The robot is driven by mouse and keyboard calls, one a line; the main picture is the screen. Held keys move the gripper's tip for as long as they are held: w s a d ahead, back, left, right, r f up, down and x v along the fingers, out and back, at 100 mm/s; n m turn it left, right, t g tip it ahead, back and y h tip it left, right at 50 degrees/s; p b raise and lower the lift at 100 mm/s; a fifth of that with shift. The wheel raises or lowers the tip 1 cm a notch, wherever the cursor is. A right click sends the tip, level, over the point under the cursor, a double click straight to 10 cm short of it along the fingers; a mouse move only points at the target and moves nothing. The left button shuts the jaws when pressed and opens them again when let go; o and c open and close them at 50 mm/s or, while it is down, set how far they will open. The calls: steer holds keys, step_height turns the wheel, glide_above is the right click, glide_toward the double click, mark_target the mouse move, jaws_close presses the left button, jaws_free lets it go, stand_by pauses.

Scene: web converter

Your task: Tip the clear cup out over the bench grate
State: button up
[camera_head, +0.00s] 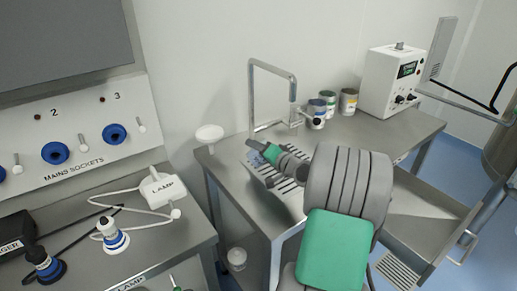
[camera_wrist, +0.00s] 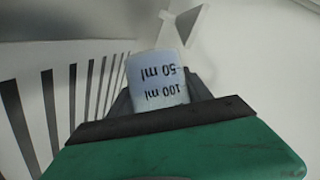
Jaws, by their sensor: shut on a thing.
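My gripper (camera_head: 262,150) reaches over the bench grate (camera_head: 270,181) in the head view. In the wrist view my gripper (camera_wrist: 160,98) is shut on the clear cup (camera_wrist: 157,79), a pale translucent cup with black "50 ml" and "100 ml" marks. The marks read upside down there. The dark slots of the grate (camera_wrist: 49,105) show to the left of the cup. In the head view the cup is too small and covered to make out. I cannot tell its exact tilt or whether it holds liquid.
A bent metal tap (camera_head: 251,95) rises behind the grate. Several cans (camera_head: 348,101) and a white meter box (camera_head: 391,82) stand at the back right. A white dish (camera_head: 209,134) is by the bench's left corner. A lamp plug box (camera_head: 160,189) sits on the left bench.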

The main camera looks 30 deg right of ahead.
mark_target(262, 141)
steer(key=shift+d+r+m+t+y+p, duration=0.15)
steer(key=shift+r+m+t+y+p, duration=0.3)
steer(key=shift+r+m+p, duration=0.6)
steer(key=shift+s+d+r+m+t+y, duration=0.1)
steer(key=shift+d+r+m+t, duration=0.15)
steer(key=shift+m, duration=0.45)
steer(key=shift+r+m+t+y, duration=0.15)
steer(key=shift+m+t, duration=0.25)
steer(key=shift+m, duration=0.25)
steer(key=shift+s+d+r+m+t, duration=0.1)
steer(key=shift+d+r+m+t, duration=0.15)
steer(key=shift+m, duration=0.45)
steer(key=shift+a, duration=0.1)
